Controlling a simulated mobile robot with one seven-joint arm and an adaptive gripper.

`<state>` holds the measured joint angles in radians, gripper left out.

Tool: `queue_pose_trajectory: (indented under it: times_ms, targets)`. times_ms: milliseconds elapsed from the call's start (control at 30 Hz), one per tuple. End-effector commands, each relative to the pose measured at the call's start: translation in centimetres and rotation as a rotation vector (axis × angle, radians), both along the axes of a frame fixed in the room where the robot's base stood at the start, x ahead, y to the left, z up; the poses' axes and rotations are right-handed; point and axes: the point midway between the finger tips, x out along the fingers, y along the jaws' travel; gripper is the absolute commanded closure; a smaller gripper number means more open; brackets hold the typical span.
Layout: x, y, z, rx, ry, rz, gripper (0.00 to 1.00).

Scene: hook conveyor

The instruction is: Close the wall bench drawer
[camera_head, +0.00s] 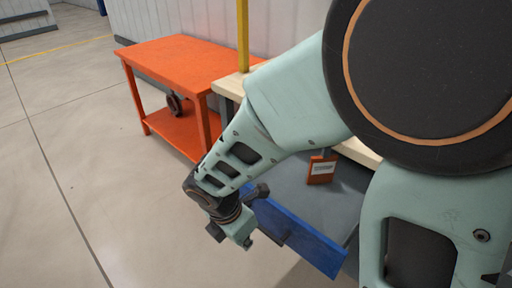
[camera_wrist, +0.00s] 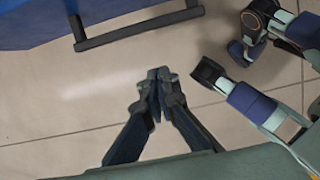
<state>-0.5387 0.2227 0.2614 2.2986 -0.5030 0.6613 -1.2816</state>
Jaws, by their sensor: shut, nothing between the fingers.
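The wall bench drawer stands pulled out, with its blue front (camera_head: 312,246) angled across the lower middle of the head view and its grey inside showing behind it. In the wrist view the blue front (camera_wrist: 40,18) is at the upper left, with its dark bar handle (camera_wrist: 140,27) along the lower side. My gripper (camera_wrist: 155,88) is shut and empty. It is in front of the drawer, apart from the handle, with floor showing between them. In the head view my arm hides part of the drawer, and the fingertips cannot be made out.
The bench has a pale wooden top (camera_head: 232,84), largely hidden by my arm. An orange object with a white label (camera_head: 322,170) shows over the drawer. An orange table (camera_head: 185,60) with a lower shelf stands to the left. The floor (camera_head: 50,170) at the left is clear.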

Motion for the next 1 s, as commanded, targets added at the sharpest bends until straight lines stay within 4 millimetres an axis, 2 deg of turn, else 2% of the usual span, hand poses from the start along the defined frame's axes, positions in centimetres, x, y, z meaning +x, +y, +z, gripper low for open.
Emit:
queue_pose_trajectory:
  times_ms: [33,300,800,1000]
  targets:
    - [0.5,-0.4,-0.6,0.000,0.000,-0.003,1.00]
    - [2.9,-2.3,-0.3,0.000,0.000,-0.002,1.00]
    - [3.3,-2.6,-0.2,0.000,0.000,-0.001,1.00]
    - [4.2,-3.4,-0.1,0.000,0.001,-0.004,1.00]
